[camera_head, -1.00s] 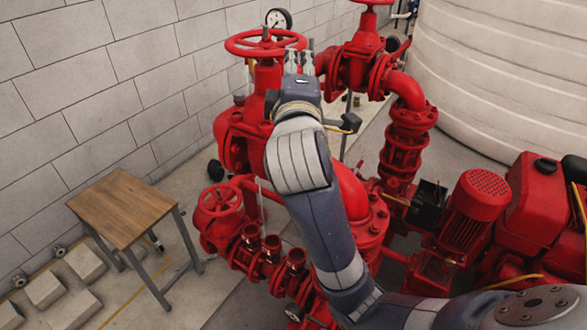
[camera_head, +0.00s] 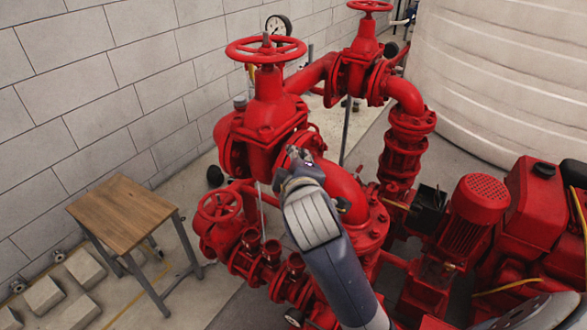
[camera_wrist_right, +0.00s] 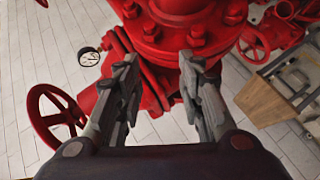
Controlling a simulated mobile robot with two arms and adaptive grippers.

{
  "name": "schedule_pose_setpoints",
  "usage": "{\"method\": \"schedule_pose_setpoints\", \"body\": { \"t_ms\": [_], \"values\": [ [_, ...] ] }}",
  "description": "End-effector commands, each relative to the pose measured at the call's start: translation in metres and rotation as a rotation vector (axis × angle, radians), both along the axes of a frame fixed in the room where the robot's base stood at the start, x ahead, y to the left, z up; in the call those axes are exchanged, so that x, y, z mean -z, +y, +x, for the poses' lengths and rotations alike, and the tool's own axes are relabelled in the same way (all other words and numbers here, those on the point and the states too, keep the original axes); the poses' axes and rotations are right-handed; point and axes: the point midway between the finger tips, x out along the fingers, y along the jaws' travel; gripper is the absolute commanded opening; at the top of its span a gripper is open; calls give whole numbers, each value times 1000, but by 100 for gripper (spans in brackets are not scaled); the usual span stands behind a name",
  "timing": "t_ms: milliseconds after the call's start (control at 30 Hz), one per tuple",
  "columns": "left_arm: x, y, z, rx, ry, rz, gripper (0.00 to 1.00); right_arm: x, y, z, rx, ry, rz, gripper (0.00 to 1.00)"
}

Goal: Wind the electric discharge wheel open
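Three red handwheels show in the head view: a large one (camera_head: 265,49) on the tall gate valve, one at the top (camera_head: 370,5) on the valve behind, and a small one (camera_head: 220,204) low at the left. Which one is the electric discharge wheel is not marked. My right gripper (camera_head: 298,160) is below and right of the large wheel, in front of the valve body, clear of every wheel. In the right wrist view its fingers (camera_wrist_right: 158,105) are apart and empty, with red flanged piping beyond. Handwheels show there at the left (camera_wrist_right: 55,112) and upper right (camera_wrist_right: 275,30). My left gripper is not in view.
A wooden-topped table (camera_head: 122,212) stands at the left near the block wall. A pressure gauge (camera_head: 279,26) is behind the large wheel. Red pipework, a motor (camera_head: 480,199) and a pale tank (camera_head: 490,75) crowd the right side.

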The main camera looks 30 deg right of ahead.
Motion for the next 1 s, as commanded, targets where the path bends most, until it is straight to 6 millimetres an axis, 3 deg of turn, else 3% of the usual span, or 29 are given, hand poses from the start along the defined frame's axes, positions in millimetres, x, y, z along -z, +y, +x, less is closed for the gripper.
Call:
{"method": "schedule_pose_setpoints", "body": {
  "t_ms": [367, 400, 533, 667, 767, 1000],
  "values": [
    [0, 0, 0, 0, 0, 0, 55, 7, 1, -1, 0, 12, 14, 35],
    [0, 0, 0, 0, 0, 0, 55, 7, 1, -1, 0, 12, 14, 33],
    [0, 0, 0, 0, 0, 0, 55, 7, 1, -1, 0, 11, 14, 4],
    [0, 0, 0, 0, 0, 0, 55, 13, 1, -3, 1, 20, 24, 0],
    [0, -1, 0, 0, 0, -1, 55, 33, 2, -9, 1, 56, 69, 0],
    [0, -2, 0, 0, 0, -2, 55, 105, 5, -38, 26, 186, 246, 0]
  ]
}}
